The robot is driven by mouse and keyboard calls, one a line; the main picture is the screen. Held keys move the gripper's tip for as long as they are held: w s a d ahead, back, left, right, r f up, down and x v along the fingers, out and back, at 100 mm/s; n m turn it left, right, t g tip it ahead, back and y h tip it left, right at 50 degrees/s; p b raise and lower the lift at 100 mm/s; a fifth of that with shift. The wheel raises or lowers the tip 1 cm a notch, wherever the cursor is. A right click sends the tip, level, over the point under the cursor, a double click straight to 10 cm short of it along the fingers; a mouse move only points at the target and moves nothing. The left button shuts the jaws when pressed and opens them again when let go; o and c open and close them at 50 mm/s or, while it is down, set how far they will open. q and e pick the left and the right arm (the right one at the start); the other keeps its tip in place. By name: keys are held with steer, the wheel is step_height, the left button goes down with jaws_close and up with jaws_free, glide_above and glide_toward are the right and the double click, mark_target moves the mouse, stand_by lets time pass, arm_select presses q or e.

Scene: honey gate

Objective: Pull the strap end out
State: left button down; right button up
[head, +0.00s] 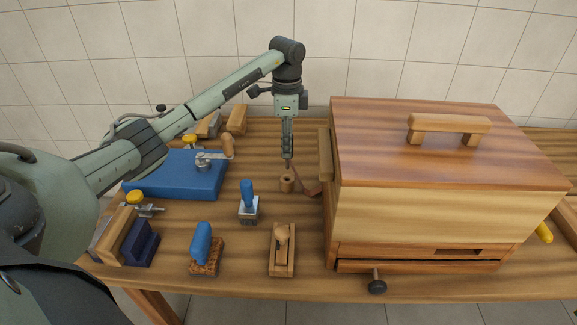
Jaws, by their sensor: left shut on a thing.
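A brown strap (311,189) shows beside the left side of the large wooden box (380,215), close to the table top. My left gripper (288,155) points straight down just left of the box. Its fingers are shut on the strap's end, above a small wooden cylinder (287,184). The strap is small in view, and the fingers hide the part they hold. Where the strap meets the box cannot be made out.
A blue board (177,178), a blue-handled tool (248,200), a brush (205,248) and a wooden plane (283,250) stand on the bench. A tiled wall closes the back.

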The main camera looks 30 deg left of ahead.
arm_select(q)
steer(key=shift+r, duration=2.8)
